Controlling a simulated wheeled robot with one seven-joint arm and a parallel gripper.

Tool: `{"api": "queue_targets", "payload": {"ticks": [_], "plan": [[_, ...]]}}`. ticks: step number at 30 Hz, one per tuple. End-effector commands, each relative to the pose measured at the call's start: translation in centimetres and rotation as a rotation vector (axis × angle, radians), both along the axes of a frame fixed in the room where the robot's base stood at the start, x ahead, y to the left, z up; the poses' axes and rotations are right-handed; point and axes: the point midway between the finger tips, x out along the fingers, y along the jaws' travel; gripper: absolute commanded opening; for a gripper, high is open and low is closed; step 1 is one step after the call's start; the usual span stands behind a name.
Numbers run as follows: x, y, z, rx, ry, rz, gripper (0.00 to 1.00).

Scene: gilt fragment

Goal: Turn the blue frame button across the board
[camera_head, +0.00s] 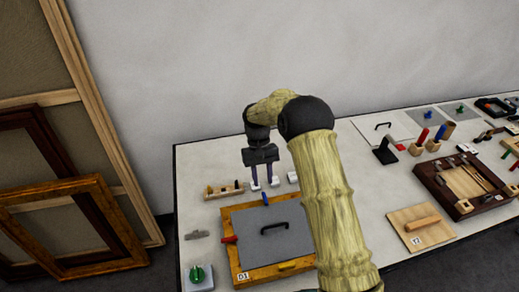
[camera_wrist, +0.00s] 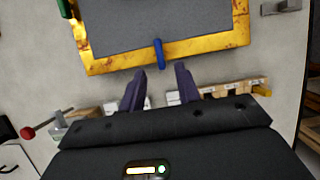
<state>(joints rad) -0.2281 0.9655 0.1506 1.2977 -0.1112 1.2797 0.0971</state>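The gilt frame (camera_head: 236,263) lies flat on the table with a grey board (camera_head: 260,246) inside it. The blue button (camera_head: 265,198) is on the frame's far rail; in the wrist view the blue button (camera_wrist: 159,53) points across the rail, its tip at the board's edge. My gripper (camera_head: 264,185) is above and just beyond that rail, pointing down. In the wrist view my gripper (camera_wrist: 160,77) has its two fingers apart and empty, with the blue button ahead of the gap. A red button (camera_head: 229,239) is on the left rail.
A black handle (camera_head: 273,227) rises from the board. A wooden block with small parts (camera_head: 224,190) stands beyond the frame at left. A green knob on a pale box (camera_head: 197,274) is near the front left. A numbered wooden board (camera_head: 408,239) and dark tray (camera_head: 430,180) lie to the right.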

Motion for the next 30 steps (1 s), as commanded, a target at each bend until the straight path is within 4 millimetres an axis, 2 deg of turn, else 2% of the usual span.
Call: {"api": "queue_targets", "payload": {"ticks": [9,15,21,30], "plan": [[2.4,0.7,5.7,0.001,-0.006,0.001,0.33],[3.5,1.0,8.5,0.0,-0.004,0.0,0.33],[4.2,1.3,10.4,0.0,-0.003,0.001,0.33],[4.3,1.3,10.8,0.0,-0.001,0.001,0.33]]}}
